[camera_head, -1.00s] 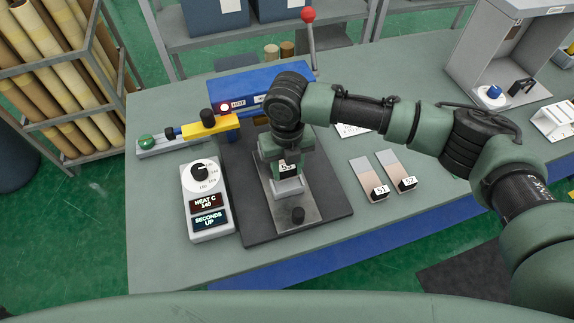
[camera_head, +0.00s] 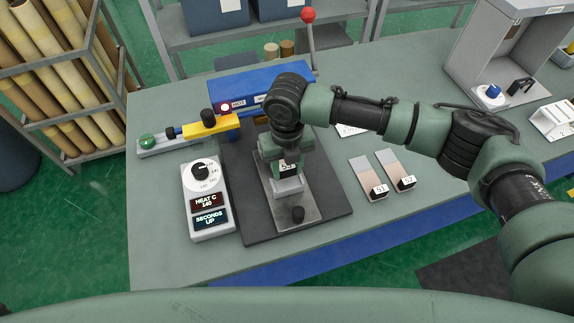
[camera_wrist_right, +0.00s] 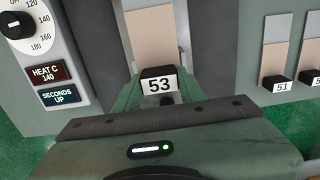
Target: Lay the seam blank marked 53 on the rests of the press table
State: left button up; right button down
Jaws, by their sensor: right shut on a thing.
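The seam blank marked 53 shows in the right wrist view (camera_wrist_right: 159,84) as a black block with a white label and a pale strip (camera_wrist_right: 151,32) beyond it. My right gripper (camera_head: 288,172) is shut on this blank, over the metal plate of the press table (camera_head: 262,200). In the head view my gripper and arm hide most of the blank. Whether the blank touches the rests I cannot tell. My left gripper is not in view.
Blanks marked 51 (camera_head: 366,172) and 52 (camera_head: 396,168) lie right of the press. A control box (camera_head: 207,200) reading HEAT C 140 and SECONDS UP stands left. A blue press body (camera_head: 232,86) and red-knobbed lever (camera_head: 309,40) stand behind.

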jog(key=shift+f, duration=0.1)
dwell(0.4)
jog(key=shift+f+b, duration=0.75)
jog(key=shift+f, duration=0.55)
jog(key=c, duration=0.8)
grip_release()
jog(key=shift+o, duration=0.2)
jog(key=shift+r, duration=0.1)
